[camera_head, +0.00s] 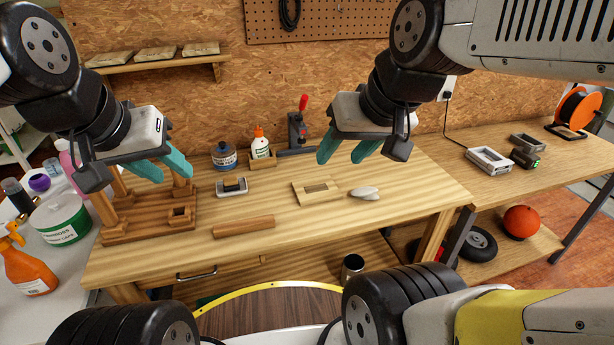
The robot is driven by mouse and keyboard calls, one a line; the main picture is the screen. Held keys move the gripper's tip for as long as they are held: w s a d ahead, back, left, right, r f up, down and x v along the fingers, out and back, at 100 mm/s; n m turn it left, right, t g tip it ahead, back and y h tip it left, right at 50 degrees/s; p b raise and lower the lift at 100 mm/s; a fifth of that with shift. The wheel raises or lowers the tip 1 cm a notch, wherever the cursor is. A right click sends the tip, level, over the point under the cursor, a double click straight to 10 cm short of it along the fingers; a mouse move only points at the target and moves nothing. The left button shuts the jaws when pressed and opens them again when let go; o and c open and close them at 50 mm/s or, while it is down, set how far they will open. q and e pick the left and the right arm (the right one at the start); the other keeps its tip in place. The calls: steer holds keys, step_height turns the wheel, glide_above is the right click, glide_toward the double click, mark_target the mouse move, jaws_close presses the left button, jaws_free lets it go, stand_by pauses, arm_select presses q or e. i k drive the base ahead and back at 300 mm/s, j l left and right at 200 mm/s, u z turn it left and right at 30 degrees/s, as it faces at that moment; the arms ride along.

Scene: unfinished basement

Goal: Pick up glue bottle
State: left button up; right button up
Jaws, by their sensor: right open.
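The glue bottle (259,145), white with an orange tip and a green-white label, stands upright at the back of the wooden workbench (320,215), in or behind a small wooden block (262,162). Its base is hidden. My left gripper (161,167), with teal fingers, is open and empty above the left part of the bench, left of the bottle. My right gripper (347,150), also with teal fingers, is open and empty, right of the bottle and nearer to me. Neither gripper touches the bottle.
A blue jar (224,156) stands left of the bottle, and a red-handled clamp (302,130) right of it. A wooden rack (150,217), a sanding block (232,186), a wood strip (244,228), a slotted board (317,190) and a grey rounded object (365,193) lie nearer. The bench's front right is clear.

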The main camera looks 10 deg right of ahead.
mark_target(260, 147)
steer(key=i+j+u, duration=0.1)
steer(key=i+u, duration=0.25)
steer(key=i+j+u, duration=0.1)
steer(key=u, duration=0.25)
